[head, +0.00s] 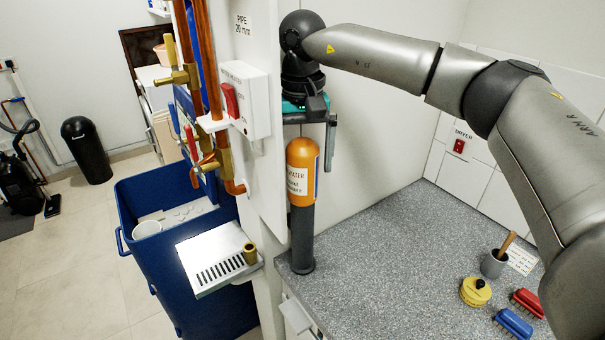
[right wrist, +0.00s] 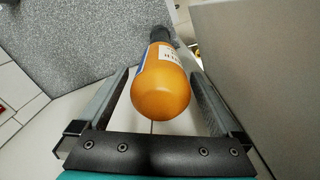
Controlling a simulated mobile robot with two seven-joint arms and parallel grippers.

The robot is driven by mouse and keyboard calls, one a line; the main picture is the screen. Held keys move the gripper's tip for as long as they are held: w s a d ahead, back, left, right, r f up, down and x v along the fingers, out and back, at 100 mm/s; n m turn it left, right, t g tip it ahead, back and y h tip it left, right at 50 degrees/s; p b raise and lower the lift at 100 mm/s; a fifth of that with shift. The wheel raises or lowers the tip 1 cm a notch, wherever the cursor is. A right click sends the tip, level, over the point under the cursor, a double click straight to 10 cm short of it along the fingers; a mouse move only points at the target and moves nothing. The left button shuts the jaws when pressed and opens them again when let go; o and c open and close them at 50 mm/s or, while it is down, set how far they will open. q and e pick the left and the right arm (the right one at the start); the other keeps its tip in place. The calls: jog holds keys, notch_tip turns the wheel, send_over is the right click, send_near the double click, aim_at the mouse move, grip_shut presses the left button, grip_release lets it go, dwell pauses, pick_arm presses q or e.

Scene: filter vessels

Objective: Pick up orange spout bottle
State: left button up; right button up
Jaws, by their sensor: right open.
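The orange bottle (head: 302,172) stands upright on the grey counter, with its rounded orange end up and a long dark grey part below. A white label with dark print is on its side. My right gripper (head: 312,138) points down from above at the bottle's top and is open. In the right wrist view, the bottle (right wrist: 162,85) shows between the two spread fingers of the right gripper (right wrist: 160,78), with gaps at both sides near its orange end. Whether the fingertips reach past its top is hard to tell. My left gripper is in neither view.
A white wall panel with a switch box (head: 243,98) and copper pipes stands close left of the bottle. A drip tray (head: 215,262) and blue bin (head: 130,200) are further left. The counter (head: 390,250) is clear right of the bottle, up to brushes and a grey cup (head: 493,265).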

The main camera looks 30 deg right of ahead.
jog(key=shift+f, duration=0.75)
jog(key=shift+r, duration=0.15)
jog(key=c, duration=1.3)
